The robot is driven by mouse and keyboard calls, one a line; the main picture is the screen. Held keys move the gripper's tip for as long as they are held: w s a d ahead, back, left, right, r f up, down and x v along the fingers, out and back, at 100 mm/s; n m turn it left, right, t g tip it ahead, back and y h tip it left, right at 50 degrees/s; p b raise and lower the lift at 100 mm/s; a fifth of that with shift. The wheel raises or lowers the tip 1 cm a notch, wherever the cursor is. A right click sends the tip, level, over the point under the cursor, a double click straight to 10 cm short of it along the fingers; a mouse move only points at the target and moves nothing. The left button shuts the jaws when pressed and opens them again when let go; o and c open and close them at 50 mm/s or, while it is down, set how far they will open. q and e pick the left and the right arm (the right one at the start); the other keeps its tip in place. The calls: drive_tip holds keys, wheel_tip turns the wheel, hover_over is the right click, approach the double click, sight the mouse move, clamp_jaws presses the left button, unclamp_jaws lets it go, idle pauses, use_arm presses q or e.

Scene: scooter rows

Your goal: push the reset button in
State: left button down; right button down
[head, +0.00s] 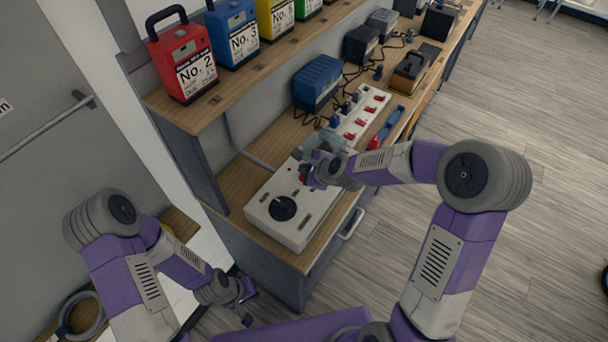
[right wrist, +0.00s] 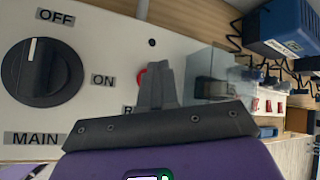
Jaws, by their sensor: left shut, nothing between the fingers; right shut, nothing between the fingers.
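The white control box (head: 275,222) lies on the wooden bench top, with a black dial (head: 283,208) on it. In the right wrist view the dial (right wrist: 43,72) is labelled OFF, ON and MAIN. The red reset button (right wrist: 141,77) shows beside my right gripper's fingers (right wrist: 158,82), which partly cover it and its label. I cannot tell whether they touch. My right gripper (head: 308,180) is shut and empty over the box. A clear cover (right wrist: 205,72) stands raised beside the button. My left gripper (head: 246,304) is shut and empty, low and away from the box.
A white power strip (head: 362,112) with red switches and a blue charger (head: 317,82) sit behind the box. A shelf (head: 235,75) with numbered cases overhangs the left side. The floor to the right is clear.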

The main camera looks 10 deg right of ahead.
drive_tip(key=shift+f+b, duration=0.75)
drive_tip(key=shift+f, duration=0.05)
idle(0.9)
drive_tip(key=shift+r, duration=0.15)
drive_tip(key=shift+r+p, duration=0.9)
drive_tip(key=shift+r, duration=0.15)
wheel_tip(320, 180, up, 5)
drive_tip(key=p, duration=0.4)
drive_tip(key=shift+f, duration=0.1)
idle(0.6)
